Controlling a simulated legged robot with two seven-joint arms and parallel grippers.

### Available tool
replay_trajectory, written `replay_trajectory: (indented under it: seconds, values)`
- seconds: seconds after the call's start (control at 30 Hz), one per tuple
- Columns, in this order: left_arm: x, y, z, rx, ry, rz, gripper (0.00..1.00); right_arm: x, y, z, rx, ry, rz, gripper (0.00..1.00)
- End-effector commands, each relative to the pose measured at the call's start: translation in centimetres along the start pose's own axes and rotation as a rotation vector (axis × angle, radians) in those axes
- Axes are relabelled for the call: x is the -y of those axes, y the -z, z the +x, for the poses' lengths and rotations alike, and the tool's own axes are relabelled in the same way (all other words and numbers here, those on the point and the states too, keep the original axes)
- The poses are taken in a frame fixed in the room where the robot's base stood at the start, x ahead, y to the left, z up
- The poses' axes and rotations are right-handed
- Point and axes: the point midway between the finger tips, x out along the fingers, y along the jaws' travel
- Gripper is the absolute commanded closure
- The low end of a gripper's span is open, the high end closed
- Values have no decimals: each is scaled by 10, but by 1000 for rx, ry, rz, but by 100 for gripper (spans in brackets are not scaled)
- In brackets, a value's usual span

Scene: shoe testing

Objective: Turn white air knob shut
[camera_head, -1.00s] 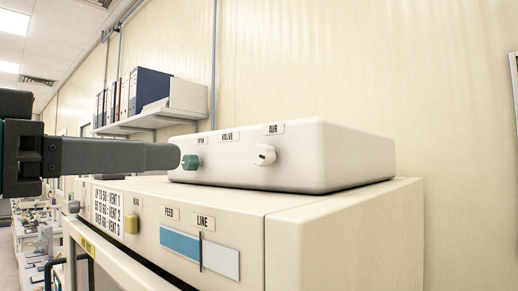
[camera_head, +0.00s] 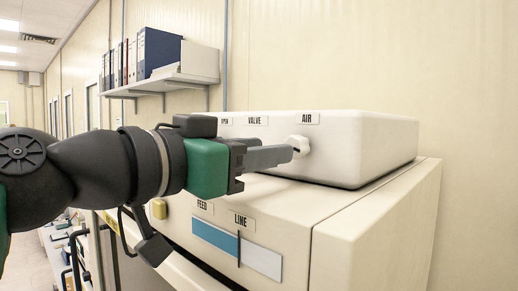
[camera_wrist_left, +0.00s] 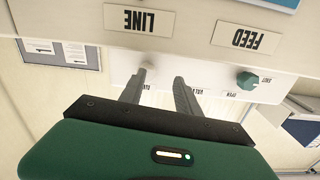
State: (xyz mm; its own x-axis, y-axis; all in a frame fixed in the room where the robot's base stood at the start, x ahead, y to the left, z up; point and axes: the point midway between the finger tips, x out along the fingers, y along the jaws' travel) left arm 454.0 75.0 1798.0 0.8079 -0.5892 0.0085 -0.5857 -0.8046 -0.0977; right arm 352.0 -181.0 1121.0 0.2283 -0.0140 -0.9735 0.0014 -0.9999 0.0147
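The white air knob (camera_head: 299,145) sits on the front of the white box under the AIR label (camera_head: 308,118). My left gripper (camera_head: 288,153) reaches in from the left, its tip overlapping the knob's left side. In the wrist view, which is upside down, the two fingers of the gripper (camera_wrist_left: 158,84) stand apart with nothing seen between them. The white knob (camera_wrist_left: 148,68) shows by the tip of the left-hand finger; I cannot tell whether they touch. The right gripper is not in view.
A green knob (camera_wrist_left: 247,81) is on the same panel, hidden in the head view. The white box (camera_head: 370,150) rests on a larger cream cabinet (camera_head: 370,220) with a yellow knob (camera_head: 158,209). A shelf (camera_head: 160,86) with binders hangs on the wall behind.

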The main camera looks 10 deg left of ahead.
Motion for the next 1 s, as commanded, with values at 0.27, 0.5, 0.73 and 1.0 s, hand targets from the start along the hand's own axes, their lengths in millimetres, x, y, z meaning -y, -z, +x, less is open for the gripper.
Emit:
replay_trajectory:
  seconds: [0.27,0.5,0.73,1.0]
  values:
    - [-6,0,6,2,-1,3,99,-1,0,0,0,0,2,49]
    - [1,0,2,1,0,-1,100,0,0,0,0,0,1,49]
    - [2,-2,2,3,3,-1,100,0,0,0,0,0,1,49]
    - [2,-2,2,4,3,-1,100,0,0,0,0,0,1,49]
